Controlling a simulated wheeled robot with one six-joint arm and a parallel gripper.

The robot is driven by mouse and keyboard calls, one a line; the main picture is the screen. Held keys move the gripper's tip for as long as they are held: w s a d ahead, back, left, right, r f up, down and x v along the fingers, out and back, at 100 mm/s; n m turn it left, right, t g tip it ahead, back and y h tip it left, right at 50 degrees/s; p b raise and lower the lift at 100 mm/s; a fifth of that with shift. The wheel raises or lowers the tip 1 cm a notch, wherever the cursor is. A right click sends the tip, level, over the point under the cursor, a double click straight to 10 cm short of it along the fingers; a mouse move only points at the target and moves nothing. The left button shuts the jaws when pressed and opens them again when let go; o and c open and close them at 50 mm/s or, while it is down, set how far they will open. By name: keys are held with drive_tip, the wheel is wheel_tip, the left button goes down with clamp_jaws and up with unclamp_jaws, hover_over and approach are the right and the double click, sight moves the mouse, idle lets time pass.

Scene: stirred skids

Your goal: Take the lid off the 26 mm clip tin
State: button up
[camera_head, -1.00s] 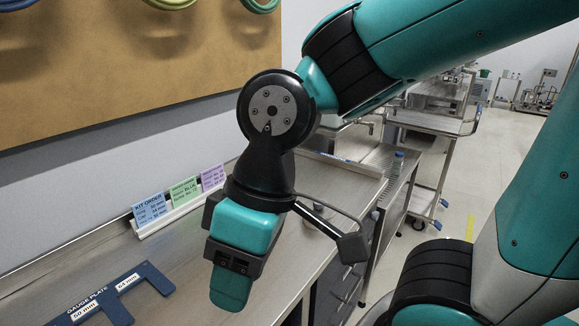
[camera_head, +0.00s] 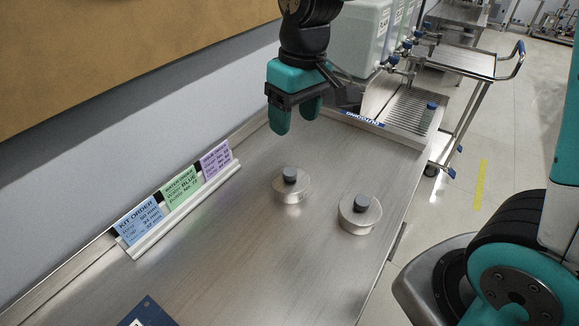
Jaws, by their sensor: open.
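Two round metal tins with lids and dark knobs stand on the steel bench. The left tin (camera_head: 291,190) is a little farther back and looks slightly smaller; the right tin (camera_head: 359,217) is nearer the bench's right edge. No size marking is readable on either, so I cannot tell which is the 26 mm clip tin. Both lids look seated. My gripper (camera_head: 294,120) points down above the bench, behind and above the left tin. Its teal fingers are apart and nothing is between them.
A card rail with blue, green and purple order cards (camera_head: 180,190) runs along the wall at left. A blue gauge plate (camera_head: 147,313) shows at the bottom edge. A ribbed drain tray (camera_head: 405,108) and white containers (camera_head: 358,38) stand beyond. The bench (camera_head: 225,255) is clear in front of the tins.

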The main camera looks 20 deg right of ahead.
drive_tip(key=w+d+f+m+h+p, duration=0.1)
drive_tip(key=w+d+f, duration=0.1)
drive_tip(key=w, duration=0.3)
drive_tip(key=p, duration=0.2)
hover_over(291, 172)
drive_tip(key=f, duration=1.1)
drive_tip(key=shift+w+d, duration=0.1)
drive_tip(key=shift+d, duration=0.1)
drive_tip(key=shift+a+f+p, duration=0.2)
drive_tip(key=shift+f+p, duration=0.7)
drive_tip(key=shift+f, duration=2.15)
drive_tip(key=c, duration=1)
